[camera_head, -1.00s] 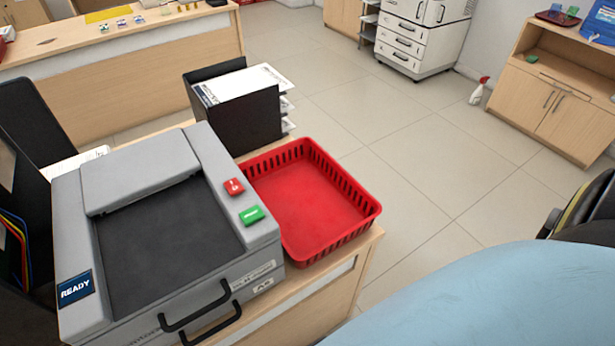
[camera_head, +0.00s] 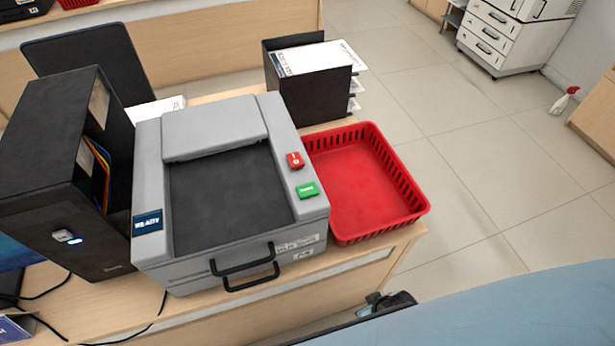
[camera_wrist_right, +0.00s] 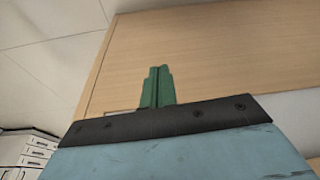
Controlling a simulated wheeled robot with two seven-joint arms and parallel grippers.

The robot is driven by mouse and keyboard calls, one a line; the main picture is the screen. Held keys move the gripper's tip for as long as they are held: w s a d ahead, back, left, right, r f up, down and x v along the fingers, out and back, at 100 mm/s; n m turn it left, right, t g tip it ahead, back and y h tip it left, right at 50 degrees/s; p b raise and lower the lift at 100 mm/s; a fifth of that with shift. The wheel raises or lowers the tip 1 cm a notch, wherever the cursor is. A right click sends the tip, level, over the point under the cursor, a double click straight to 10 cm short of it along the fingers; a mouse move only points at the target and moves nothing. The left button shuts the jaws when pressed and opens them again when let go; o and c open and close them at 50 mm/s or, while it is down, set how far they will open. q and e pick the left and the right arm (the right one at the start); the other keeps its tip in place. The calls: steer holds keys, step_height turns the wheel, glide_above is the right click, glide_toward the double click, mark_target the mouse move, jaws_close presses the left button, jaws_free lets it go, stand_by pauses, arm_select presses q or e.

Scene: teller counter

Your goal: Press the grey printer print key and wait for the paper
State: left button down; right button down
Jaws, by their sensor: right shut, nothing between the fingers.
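The grey printer (camera_head: 235,180) stands on the counter in the head view, with a dark recessed top and a small blue display (camera_head: 148,223) on its left front corner. A green key (camera_head: 307,190) and a red key (camera_head: 295,160) sit on its right-hand top strip. No printed sheet shows on the dark top. My right gripper (camera_wrist_right: 159,75) shows in the right wrist view, its green fingers together and empty, in front of a plain wood panel. Neither gripper shows in the head view.
A red basket (camera_head: 365,190) stands right of the printer, bare inside. A black paper holder (camera_head: 315,95) stands behind the basket. Black cables (camera_head: 80,335) lie at the front left. Open floor lies to the right.

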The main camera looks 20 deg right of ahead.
steer(key=w+a+r+n+y+p, duration=0.1)
steer(key=w+a+r, duration=0.3)
steer(key=r, duration=1)
steer(key=w+a+r+n+t+y+p, duration=0.1)
steer(key=w+a+r+y+p, duration=0.2)
steer(key=r, duration=1.1)
steer(key=w+a+r+n+y+p, duration=0.1)
steer(key=w+a+r+y+p, duration=0.1)
steer(key=w+r, duration=0.6)
steer(key=shift+w+a+r+t+p, duration=0.15)
steer(key=shift+a+r, duration=0.3)
steer(key=shift+r, duration=0.55)
steer(key=shift+s+a+r+t+p, duration=0.15)
steer(key=shift+a+r, duration=0.3)
steer(key=shift+r, duration=0.6)
steer(key=shift+w+a+r+t+p, duration=0.15)
steer(key=shift+a+r, duration=0.3)
steer(key=shift+r, duration=0.55)
steer(key=w+d+r+g+y, duration=0.1)
steer(key=w+r+y, duration=0.1)
steer(key=r, duration=0.5)
steer(key=shift+w+p, duration=0.3)
steer(key=shift+w, duration=0.4)
steer(key=shift+f+g, duration=0.1)
steer(key=shift+g, duration=0.15)
